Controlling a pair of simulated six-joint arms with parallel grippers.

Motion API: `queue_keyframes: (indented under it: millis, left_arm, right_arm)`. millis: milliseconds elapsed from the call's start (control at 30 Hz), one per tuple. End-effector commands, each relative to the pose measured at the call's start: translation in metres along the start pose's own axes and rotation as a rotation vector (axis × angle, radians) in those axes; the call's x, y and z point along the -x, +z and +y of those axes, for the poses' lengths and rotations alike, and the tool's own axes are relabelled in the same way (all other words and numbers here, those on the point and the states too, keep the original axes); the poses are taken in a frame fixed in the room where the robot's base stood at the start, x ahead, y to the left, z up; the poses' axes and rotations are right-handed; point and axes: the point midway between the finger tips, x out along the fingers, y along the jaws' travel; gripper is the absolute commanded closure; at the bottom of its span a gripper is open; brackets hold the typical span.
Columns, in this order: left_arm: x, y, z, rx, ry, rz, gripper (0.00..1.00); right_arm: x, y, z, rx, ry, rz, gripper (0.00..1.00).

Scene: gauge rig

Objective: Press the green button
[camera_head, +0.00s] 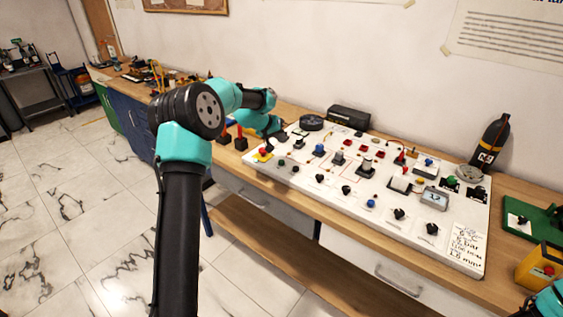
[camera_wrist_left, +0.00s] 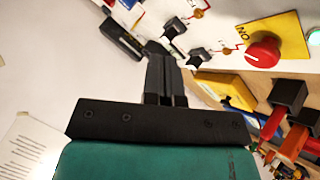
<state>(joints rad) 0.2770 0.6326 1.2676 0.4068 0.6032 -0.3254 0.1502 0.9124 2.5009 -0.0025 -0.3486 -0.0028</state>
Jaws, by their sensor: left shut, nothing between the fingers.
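A small green button (camera_head: 281,162) sits on the near left part of the white panel (camera_head: 330,197), beside a red mushroom knob (camera_head: 263,152) on a yellow plate. In the left wrist view a pale green round part (camera_wrist_left: 315,38) is cut off by the right edge, next to the red knob (camera_wrist_left: 264,51). My left gripper (camera_head: 281,138) is over the panel's far left corner, behind the green button in the head view. In the left wrist view its fingers (camera_wrist_left: 165,65) are together and empty; contact with the panel cannot be told. My right gripper is out of view.
A yellow box with a red button (camera_head: 541,268) is at the right. Dark blocks (camera_head: 240,142) stand left of the panel.

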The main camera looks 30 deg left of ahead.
Motion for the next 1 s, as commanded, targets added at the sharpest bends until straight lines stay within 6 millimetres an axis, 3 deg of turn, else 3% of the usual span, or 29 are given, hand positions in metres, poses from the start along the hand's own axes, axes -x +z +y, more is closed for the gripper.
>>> queue_keyframes:
  millis: [600, 1000]
  left_arm:
    - [-0.047, 0.034, -0.035, 0.002, -0.001, -0.001, 1.00]
    - [-0.056, 0.041, -0.041, 0.001, 0.000, 0.000, 1.00]
  right_arm:
    - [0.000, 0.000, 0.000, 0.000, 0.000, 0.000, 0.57]
    - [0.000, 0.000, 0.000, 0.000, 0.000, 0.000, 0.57]
